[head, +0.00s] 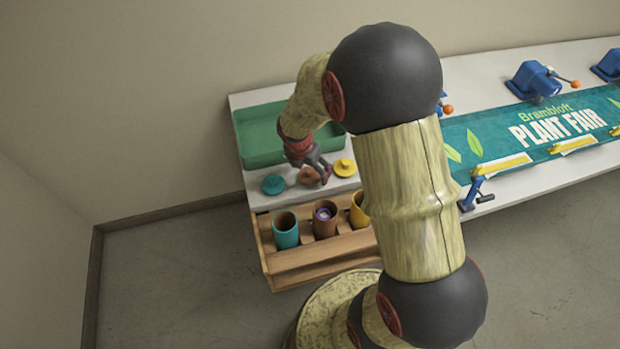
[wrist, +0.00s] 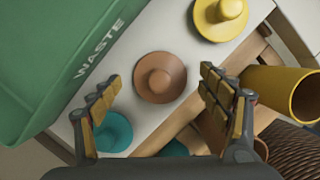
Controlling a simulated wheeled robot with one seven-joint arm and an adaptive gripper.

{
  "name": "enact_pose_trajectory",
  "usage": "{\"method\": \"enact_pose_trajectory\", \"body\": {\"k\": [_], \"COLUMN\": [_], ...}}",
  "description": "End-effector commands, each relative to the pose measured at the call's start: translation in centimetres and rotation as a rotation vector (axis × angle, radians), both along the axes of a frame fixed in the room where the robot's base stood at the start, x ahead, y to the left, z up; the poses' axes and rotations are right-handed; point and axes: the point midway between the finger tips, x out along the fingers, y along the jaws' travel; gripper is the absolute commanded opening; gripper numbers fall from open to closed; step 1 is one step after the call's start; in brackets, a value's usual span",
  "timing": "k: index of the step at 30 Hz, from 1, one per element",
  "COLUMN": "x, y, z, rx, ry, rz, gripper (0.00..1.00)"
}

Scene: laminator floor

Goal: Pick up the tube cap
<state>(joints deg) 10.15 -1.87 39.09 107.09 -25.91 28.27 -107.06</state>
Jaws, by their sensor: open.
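Three tube caps lie in a row on the white table top: a teal cap (head: 274,184), a brown cap (head: 309,176) and a yellow cap (head: 344,168). In the wrist view the brown cap (wrist: 160,77) sits ahead of and between my open fingers, its round knob facing up. My gripper (wrist: 160,100) is open and empty above it. The yellow cap (wrist: 221,17) is beyond the right finger, and the teal cap (wrist: 113,132) is partly behind the left finger. In the head view my gripper (head: 318,172) partly covers the brown cap.
A green bin marked WASTE (wrist: 60,60) stands close on the left. A wooden rack (head: 290,262) at the table's front holds a teal tube (head: 286,232), a brown tube (head: 325,222) and a yellow tube (wrist: 285,92). A Plant Fair banner (head: 545,125) lies farther right.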

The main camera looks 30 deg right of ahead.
Motion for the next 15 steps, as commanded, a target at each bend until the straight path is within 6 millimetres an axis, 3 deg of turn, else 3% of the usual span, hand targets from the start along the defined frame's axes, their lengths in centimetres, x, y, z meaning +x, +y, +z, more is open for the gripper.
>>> {"method": "enact_pose_trajectory", "body": {"k": [3, 9, 15], "x": [0.17, 0.21, 0.19], "y": [-0.32, -0.33, -0.32], "z": [-1.11, -0.99, -1.00], "rx": [0.000, 0.000, 0.000], "ry": [0.000, -0.002, -0.002], "rz": [-0.001, -0.001, -0.001], "gripper": [0.77, 0.77, 0.66]}}
